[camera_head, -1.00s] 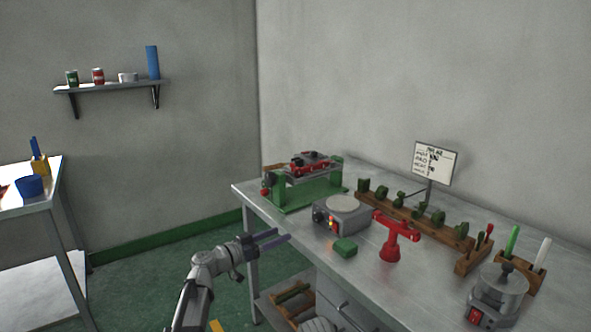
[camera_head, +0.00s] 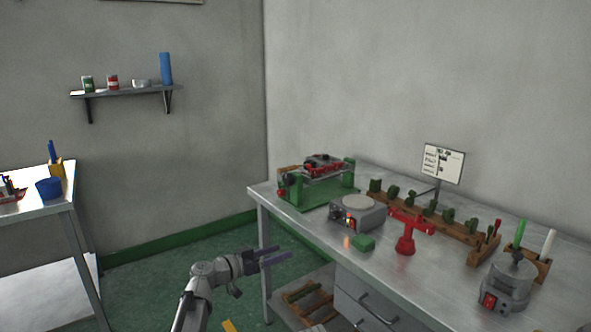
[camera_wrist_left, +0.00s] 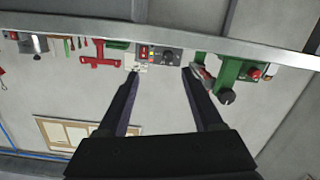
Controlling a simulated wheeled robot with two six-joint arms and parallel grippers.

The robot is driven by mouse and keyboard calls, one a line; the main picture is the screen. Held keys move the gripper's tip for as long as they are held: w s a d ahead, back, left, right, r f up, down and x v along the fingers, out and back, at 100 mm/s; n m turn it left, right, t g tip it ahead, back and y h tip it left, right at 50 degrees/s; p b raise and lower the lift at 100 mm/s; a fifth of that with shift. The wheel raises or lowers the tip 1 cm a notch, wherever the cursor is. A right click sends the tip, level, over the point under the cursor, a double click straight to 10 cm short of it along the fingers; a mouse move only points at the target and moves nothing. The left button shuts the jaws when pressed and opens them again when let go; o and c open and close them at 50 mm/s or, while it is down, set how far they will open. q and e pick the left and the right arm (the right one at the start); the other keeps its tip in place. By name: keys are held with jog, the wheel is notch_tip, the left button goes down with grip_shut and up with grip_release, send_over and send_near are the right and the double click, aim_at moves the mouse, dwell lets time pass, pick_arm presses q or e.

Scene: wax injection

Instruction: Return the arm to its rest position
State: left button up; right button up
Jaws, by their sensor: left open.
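My left gripper (camera_head: 274,256) is open and empty, in front of the left front edge of the metal workbench (camera_head: 300,215), over the green floor. In the left wrist view its two dark fingers (camera_wrist_left: 160,75) stand apart with nothing between them. My right gripper is in neither view.
On the bench stand a green clamp machine (camera_head: 320,193), a grey hot plate (camera_head: 357,215), a green block (camera_head: 363,242), a red T-shaped stand (camera_head: 406,235), a wooden rack (camera_head: 450,224) and a grey pot (camera_head: 508,282). A side table (camera_head: 40,208) stands left. Open floor lies between.

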pick_arm(q)
jog(key=s+a+f+n+g+y, duration=0.35)
jog(key=s+f+g+y, duration=0.4)
jog(key=s+f, duration=1.05)
jog(key=s+a+f+n+g+y, duration=0.2)
jog(key=s+a+n+y, duration=0.2)
jog(key=s+a+y, duration=0.3)
jog(key=s+d+r+m+p, duration=0.1)
jog(key=s+d+r+p, duration=0.1)
jog(key=r+p, duration=0.5)
jog(key=s+d+r+m+p, duration=0.1)
jog(key=s+d+r+p, duration=0.2)
jog(key=r+p, duration=0.4)
jog(key=s+d+r+m+p, duration=0.1)
jog(key=s+d+r+p, duration=0.1)
jog(key=d+r+p, duration=0.3)
notch_tip(320, 180, up, 2)
jog(key=shift+s+r+g+p, duration=0.15)
jog(key=shift+g+p, duration=0.3)
jog(key=shift+p, duration=0.5)
